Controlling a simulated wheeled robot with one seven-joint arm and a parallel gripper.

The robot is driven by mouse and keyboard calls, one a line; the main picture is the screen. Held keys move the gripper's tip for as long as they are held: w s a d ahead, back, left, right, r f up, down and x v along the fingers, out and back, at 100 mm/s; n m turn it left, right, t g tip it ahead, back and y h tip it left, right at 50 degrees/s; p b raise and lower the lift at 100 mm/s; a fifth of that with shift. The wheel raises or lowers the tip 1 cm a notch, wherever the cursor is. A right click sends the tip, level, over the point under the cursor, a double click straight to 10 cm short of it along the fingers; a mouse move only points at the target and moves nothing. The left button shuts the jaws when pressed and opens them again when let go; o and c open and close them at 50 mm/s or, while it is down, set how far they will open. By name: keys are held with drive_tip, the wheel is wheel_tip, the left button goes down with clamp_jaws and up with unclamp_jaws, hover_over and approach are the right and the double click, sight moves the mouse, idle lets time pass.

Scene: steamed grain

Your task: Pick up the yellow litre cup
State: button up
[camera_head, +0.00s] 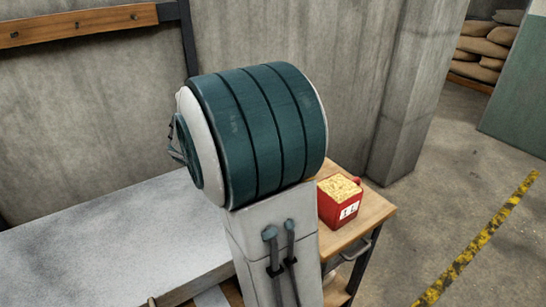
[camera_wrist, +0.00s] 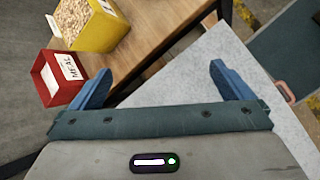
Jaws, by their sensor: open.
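In the wrist view a yellow container (camera_wrist: 103,33) filled with pale grain stands at the top left, cut off by the frame edge; its white label is only partly in view. I take it to be the yellow litre cup. My gripper (camera_wrist: 161,70) is open and empty, its two blue fingers wide apart. The yellow container lies beyond and left of the left finger, apart from it.
A red container (camera_wrist: 50,85) labelled MEAL is beside the left finger. The head view shows a red cup (camera_head: 338,206) of grain marked 1 L on a wooden cart top (camera_head: 372,207). A grey bench (camera_head: 90,240) stands left; a concrete wall (camera_head: 90,110) is behind.

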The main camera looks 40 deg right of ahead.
drive_tip(key=w+d+n+h+p, duration=0.1)
drive_tip(key=w+d+n+h, duration=0.65)
drive_tip(key=d, duration=0.55)
drive_tip(key=d+f+y+p, duration=0.1)
drive_tip(key=d+f, duration=0.5)
drive_tip(key=d, duration=0.6)
drive_tip(key=shift+g+y+p, duration=0.35)
drive_tip(key=shift+g+p, duration=0.05)
drive_tip(key=shift+p, duration=0.25)
drive_tip(key=shift+w, duration=0.1)
drive_tip(key=c, duration=1.5)
